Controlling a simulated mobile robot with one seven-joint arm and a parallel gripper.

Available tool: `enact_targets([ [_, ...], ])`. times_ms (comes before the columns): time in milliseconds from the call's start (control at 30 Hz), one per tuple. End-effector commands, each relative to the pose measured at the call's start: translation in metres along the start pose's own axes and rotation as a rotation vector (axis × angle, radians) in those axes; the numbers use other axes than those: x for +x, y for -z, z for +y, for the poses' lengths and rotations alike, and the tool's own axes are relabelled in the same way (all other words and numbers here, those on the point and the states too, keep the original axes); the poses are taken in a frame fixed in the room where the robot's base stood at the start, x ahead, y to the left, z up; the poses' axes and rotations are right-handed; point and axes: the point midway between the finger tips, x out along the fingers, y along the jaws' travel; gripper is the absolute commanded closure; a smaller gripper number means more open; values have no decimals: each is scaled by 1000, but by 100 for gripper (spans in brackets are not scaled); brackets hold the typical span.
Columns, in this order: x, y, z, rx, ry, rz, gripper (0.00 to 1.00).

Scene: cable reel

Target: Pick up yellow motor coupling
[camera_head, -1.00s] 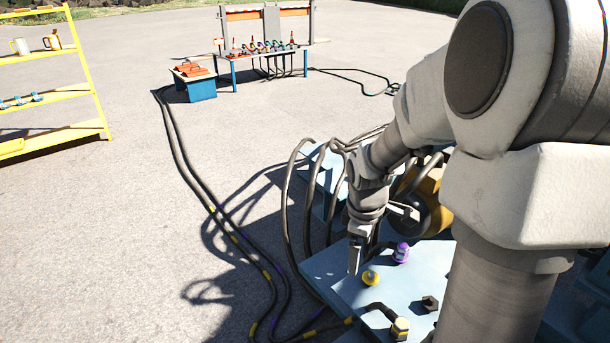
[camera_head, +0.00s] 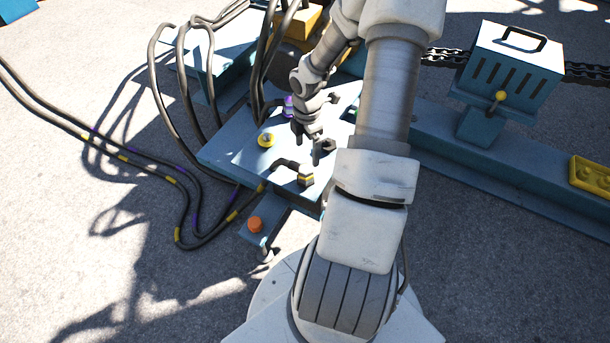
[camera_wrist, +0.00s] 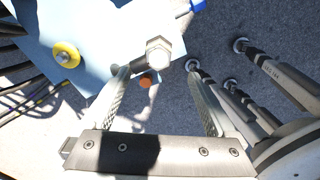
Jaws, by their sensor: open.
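A dark hexagonal coupling with a yellow band (camera_head: 305,179) sits on the end of a black cable at the near edge of the pale blue platform (camera_head: 232,150). A round yellow fitting (camera_head: 266,140) stands on the platform further left; it also shows in the wrist view (camera_wrist: 66,54). My gripper (camera_head: 307,149) is open and empty above the platform, just behind the banded coupling in the head view. In the wrist view, a pale hexagonal end (camera_wrist: 158,52), apparently that coupling, lies in line with the gap between my open fingers (camera_wrist: 158,70). Its band is not visible there.
A purple fitting (camera_head: 289,106) stands behind my gripper, and a dark hexagonal piece (camera_head: 330,147) is close on its right. An orange knob (camera_head: 255,225) sits on a lower ledge. Black cables (camera_head: 190,190) lie on the ground to the left.

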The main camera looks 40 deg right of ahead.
Motion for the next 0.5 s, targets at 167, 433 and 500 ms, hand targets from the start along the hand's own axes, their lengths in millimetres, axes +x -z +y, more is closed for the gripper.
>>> enact_targets([
  [167, 43, 0, 0, -1, 2, 1, 7],
  [433, 63, 0, 0, 1, -1, -1, 7],
  [500, 66, -1, 0, 2, 0, -1, 7],
])
